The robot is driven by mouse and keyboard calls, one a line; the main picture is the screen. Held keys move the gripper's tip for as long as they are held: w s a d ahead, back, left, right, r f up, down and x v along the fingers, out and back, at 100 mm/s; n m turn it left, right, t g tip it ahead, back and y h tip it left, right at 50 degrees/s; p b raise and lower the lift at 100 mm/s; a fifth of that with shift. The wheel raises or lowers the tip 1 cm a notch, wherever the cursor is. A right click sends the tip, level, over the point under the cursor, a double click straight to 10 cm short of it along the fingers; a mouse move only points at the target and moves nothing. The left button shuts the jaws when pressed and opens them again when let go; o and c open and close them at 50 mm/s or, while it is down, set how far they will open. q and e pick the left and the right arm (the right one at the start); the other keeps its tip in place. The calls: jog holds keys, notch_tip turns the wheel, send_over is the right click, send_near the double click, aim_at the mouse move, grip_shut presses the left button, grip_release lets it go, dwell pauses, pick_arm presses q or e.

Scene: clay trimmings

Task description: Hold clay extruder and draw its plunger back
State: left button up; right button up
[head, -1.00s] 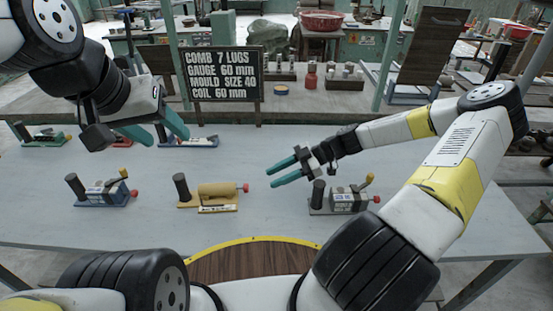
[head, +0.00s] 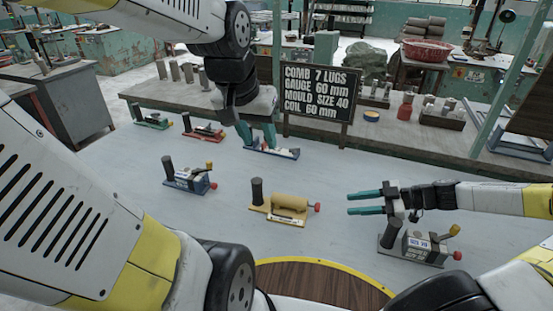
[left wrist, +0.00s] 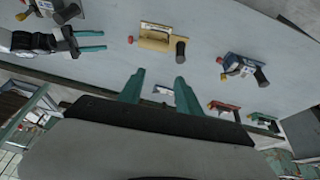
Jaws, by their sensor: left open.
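Several bench tools with upright dark handles stand on the grey table (head: 330,240); which one is the clay extruder is not labelled legibly. One has a tan barrel (head: 290,202), yellow base and red end knob; it also shows in the left wrist view (left wrist: 157,36). A blue-based tool (head: 190,178) stands to its left, a grey-based one (head: 420,245) to its right. My left gripper (head: 257,140) is open, pointing down over the back-row blue tool (head: 284,153), partly hiding it; contact cannot be told. My right gripper (head: 352,204) is open and empty, behind the grey-based tool.
A green-based tool (head: 152,121) and a red-based tool (head: 203,133) stand at the back left of the table. A dark sign (head: 318,92) stands behind, before a shelf with a red jar (head: 405,108). The table's middle is clear between tools.

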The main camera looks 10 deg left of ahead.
pick_arm(q)
jog(key=w+a+f+m+g+y, duration=0.1)
jog(key=w+a+f+g, duration=0.2)
jog(key=w+f, duration=0.65)
jog(key=m+g, duration=0.1)
jog(key=g, duration=0.1)
send_over(257, 194)
jog(key=w, duration=0.2)
jog(key=f, duration=1.2)
jog(key=shift+s+a, duration=0.2)
jog(key=shift+s, duration=0.05)
notch_tip(257, 194, down, 8)
jog(key=shift+f, duration=0.1)
grip_shut()
